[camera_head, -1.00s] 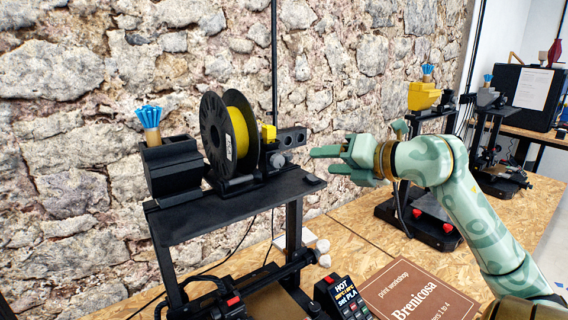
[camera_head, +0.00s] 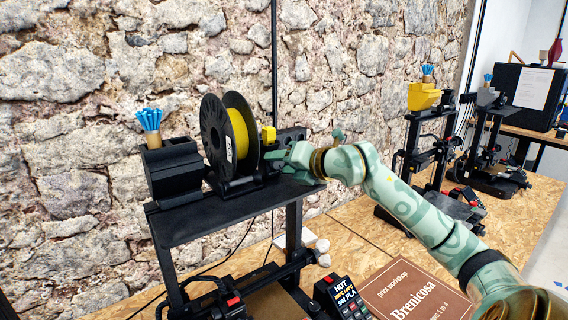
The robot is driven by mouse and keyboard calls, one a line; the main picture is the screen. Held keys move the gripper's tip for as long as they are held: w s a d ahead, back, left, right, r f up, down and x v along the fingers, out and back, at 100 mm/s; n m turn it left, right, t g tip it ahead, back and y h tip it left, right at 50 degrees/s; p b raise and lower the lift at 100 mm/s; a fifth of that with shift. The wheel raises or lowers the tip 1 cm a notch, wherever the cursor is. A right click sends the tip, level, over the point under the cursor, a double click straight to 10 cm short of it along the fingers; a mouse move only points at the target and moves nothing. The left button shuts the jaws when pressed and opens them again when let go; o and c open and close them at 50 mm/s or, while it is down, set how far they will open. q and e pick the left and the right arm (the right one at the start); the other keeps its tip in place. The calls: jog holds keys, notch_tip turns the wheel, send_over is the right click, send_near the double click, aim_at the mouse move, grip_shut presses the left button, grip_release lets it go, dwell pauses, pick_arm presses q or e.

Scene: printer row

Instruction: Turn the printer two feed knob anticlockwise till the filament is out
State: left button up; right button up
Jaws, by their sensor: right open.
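The near printer (camera_head: 230,208) stands in front of me with a black top shelf. A spool of yellow filament (camera_head: 238,132) sits upright on that shelf. A small yellow block (camera_head: 268,135) and a black feeder part (camera_head: 291,138) are to the right of the spool. My right gripper (camera_head: 275,160) is open at the feeder, its fingers pointing left. The grey round knob seen there earlier is hidden behind the gripper, so I cannot tell whether the fingers touch it. My left gripper is not in view.
A brown sign (camera_head: 415,287) and a small display reading HOT, set PLA (camera_head: 342,298) are at the lower right. A printer with a yellow top part (camera_head: 424,97) stands farther right. The stone wall is close behind the spool.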

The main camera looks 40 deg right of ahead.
jog(key=c, duration=1)
jog(key=shift+o, duration=0.2)
